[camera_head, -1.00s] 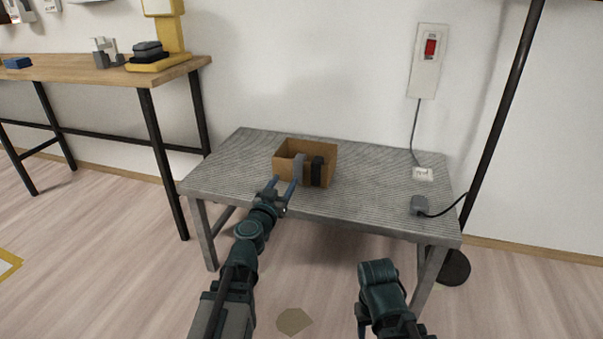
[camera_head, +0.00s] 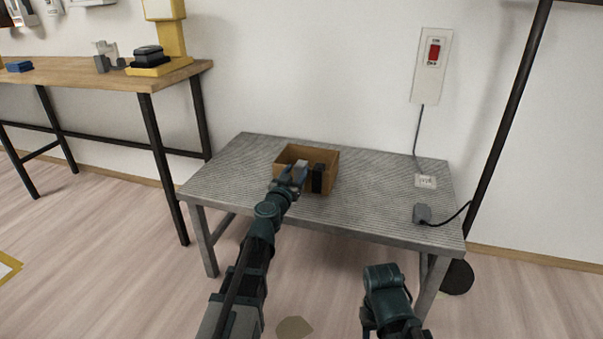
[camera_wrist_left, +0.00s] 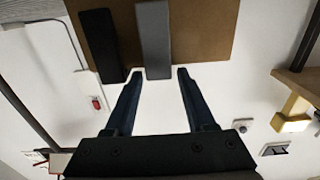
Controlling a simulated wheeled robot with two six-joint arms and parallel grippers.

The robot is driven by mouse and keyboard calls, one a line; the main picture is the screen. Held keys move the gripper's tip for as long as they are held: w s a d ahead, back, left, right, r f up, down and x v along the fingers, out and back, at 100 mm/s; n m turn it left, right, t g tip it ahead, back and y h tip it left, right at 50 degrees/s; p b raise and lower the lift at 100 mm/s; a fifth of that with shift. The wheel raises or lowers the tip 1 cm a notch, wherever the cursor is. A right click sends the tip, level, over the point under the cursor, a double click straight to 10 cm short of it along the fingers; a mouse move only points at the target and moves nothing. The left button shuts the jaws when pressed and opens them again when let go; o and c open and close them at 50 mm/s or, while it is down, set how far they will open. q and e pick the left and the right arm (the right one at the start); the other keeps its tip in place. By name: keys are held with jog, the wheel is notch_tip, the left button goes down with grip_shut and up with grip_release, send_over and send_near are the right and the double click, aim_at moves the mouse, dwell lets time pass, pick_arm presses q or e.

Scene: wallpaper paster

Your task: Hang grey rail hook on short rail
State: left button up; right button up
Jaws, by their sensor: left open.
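The grey rail hook (camera_head: 302,165) stands in an open brown cardboard box on the grey table, beside a black hook (camera_head: 318,179). In the left wrist view, the grey hook (camera_wrist_left: 154,40) appears as a flat grey bar, its end between the fingertips with a gap on each side. The black hook (camera_wrist_left: 102,45) is next to it, outside the fingers. My left gripper (camera_head: 293,177) is open at the front of the box (camera_head: 327,158). I cannot make out the short rail. My right arm shows at the lower right, but its gripper is hidden.
The grey table (camera_head: 235,170) is mostly bare. A grey plug with a cable (camera_head: 423,213) lies at its right, near a black pole (camera_head: 505,125). A wooden workbench (camera_head: 70,72) with a yellow stand (camera_head: 172,38) is at the left. A red switch panel (camera_head: 432,65) is on the wall.

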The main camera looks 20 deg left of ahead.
aim_at(300, 164)
pick_arm(q)
jog(key=w, duration=0.3)
jog(key=shift+w+d, duration=0.15)
jog(key=shift+w, duration=0.25)
jog(key=shift+s+r, duration=0.1)
grip_shut()
pick_arm(e)
jog(key=shift+w+r, duration=0.1)
jog(key=shift+w, duration=0.2)
pick_arm(q)
jog(key=shift+r, duration=0.1)
pick_arm(e)
jog(key=shift+r, duration=0.15)
